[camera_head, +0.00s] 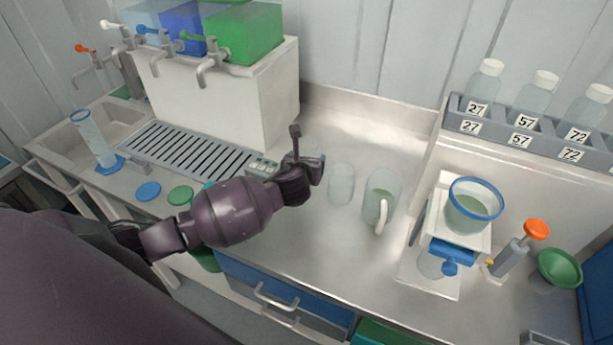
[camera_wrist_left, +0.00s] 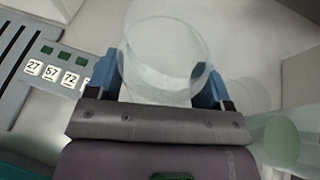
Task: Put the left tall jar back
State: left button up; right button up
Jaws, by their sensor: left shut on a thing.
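My left gripper (camera_head: 308,172) is over the steel counter, right of the drip grille. In the left wrist view, its blue fingers (camera_wrist_left: 165,88) are shut on a clear round glass vessel (camera_wrist_left: 165,45). In the head view the held vessel is mostly hidden by the gripper. A second clear glass (camera_head: 341,184) stands just right of the gripper, apart from the handled jug (camera_head: 382,194). I cannot tell which is the left tall jar. My right gripper is out of view.
A blue disc (camera_head: 148,191) and a green disc (camera_head: 180,195) lie near the counter's front edge. The drip grille (camera_head: 185,152) lies below taps and coloured tanks. A white stand (camera_head: 433,215) with a blue-rimmed bowl (camera_head: 474,205) is right. Numbered bottles line the back-right rack (camera_head: 480,122).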

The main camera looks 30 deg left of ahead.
pick_arm(q)
notch_tip(320, 180, down, 5)
jog(key=shift+b, duration=0.4)
jog(key=shift+f, duration=0.2)
jog(key=shift+f, duration=0.1)
jog(key=o, duration=1)
jog(key=shift+c, duration=0.2)
jog(key=shift+r, duration=0.2)
jog(key=p+v, duration=0.1)
jog(key=v, duration=1.1)
